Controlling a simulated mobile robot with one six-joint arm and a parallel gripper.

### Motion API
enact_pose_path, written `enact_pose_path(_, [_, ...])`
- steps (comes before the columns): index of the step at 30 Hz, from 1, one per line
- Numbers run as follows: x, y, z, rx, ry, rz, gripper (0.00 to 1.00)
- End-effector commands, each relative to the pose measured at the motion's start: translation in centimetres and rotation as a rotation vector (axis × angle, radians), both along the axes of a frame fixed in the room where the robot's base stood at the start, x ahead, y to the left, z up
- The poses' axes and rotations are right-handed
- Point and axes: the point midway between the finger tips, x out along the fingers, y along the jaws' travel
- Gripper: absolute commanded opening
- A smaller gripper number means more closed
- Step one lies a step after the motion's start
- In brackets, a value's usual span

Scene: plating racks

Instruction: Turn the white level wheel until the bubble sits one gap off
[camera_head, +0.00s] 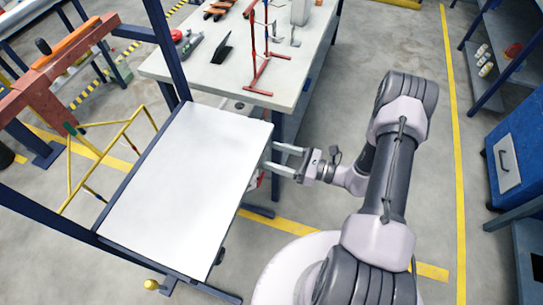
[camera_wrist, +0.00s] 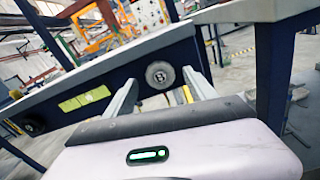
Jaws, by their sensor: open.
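A pale grey-white round wheel (camera_wrist: 160,74) with a dark centre mark sits on the dark blue side rail of a table in the wrist view. My gripper (camera_wrist: 159,82) is open, with one finger on each side of the wheel; I cannot tell whether either finger touches it. In the head view my gripper (camera_head: 274,157) reaches the right edge of the white-topped table (camera_head: 185,180), and the wheel is hidden there. A yellow-green two-part panel (camera_wrist: 85,98) is on the rail left of the wheel; no bubble can be made out in it.
A darker round wheel (camera_wrist: 33,127) is farther left on the same rail. A bench (camera_head: 215,75) with a red stand (camera_head: 262,70) and tools adjoins the table's far side. A blue cabinet (camera_head: 515,150) stands at the right. The floor between is open.

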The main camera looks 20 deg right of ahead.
Motion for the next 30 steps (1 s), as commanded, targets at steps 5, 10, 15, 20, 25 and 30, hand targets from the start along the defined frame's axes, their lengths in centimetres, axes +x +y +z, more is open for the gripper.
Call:
enact_pose_path(5, [0.90,1.26,0.00,0.000,0.000,0.000,0.65])
enact_pose_path(10, [1.04,1.45,0.07,0.000,0.000,0.000,0.65])
enact_pose_path(15, [1.02,1.42,0.07,0.000,0.000,0.000,0.55])
enact_pose_path(20, [1.01,1.41,0.06,0.000,0.000,0.000,0.24])
enact_pose_path(25, [1.01,1.41,0.05,0.000,0.000,0.000,0.03])
enact_pose_path(30, [1.00,1.40,0.06,0.013,0.018,0.000,0.03])
